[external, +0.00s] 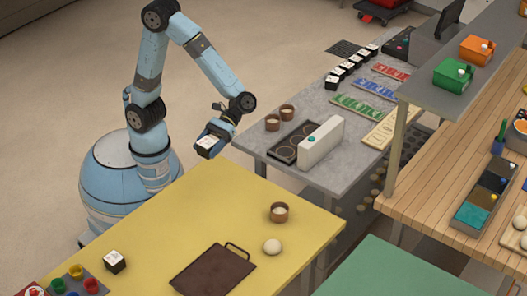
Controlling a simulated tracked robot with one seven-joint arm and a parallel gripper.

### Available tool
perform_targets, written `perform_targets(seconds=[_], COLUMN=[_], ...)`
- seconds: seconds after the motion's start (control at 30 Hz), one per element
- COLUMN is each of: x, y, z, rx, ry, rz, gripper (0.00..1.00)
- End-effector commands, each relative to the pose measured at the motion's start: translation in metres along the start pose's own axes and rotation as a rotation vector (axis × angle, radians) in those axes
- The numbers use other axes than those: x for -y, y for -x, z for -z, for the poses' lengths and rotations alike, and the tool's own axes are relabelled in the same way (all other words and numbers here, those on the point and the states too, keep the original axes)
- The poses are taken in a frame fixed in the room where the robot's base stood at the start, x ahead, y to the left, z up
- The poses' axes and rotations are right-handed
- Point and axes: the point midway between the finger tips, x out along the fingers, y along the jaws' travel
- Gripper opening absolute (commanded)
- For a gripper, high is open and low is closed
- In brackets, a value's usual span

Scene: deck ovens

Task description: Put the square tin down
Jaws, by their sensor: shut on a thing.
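My gripper (217,128) is shut on the square tin (206,143), a small dark block with a white top bearing small marks. It holds the tin in the air, near the gap between the yellow table (190,190) and the grey table (262,157). I cannot tell its exact height from this one view. A similar dark block with a white top (114,261) stands on the yellow table at the lower left.
The yellow table bears a brown board (213,271), a dough ball (272,247) and a small bowl (279,212); its far left part is clear. The grey table bears a white upright box (321,142), a dark ringed tray (286,152), small bowls and a row of similar blocks.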

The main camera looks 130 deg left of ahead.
Motion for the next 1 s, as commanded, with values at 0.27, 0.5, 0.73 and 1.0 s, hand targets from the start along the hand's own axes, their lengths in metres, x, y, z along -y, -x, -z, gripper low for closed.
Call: perform_targets(seconds=[0.27,0.5,0.73,1.0], x=[0.001,0.001,0.001,0.001], y=[-0.025,-0.048,-0.059,-0.07], z=[0.061,0.116,0.144,0.17], rx=[0.001,0.001,0.001,0.0], ry=[0.009,0.007,0.002,0.004], rz=[0.003,0.003,0.001,0.002], gripper=[0.24,0.24,0.24,0.24])
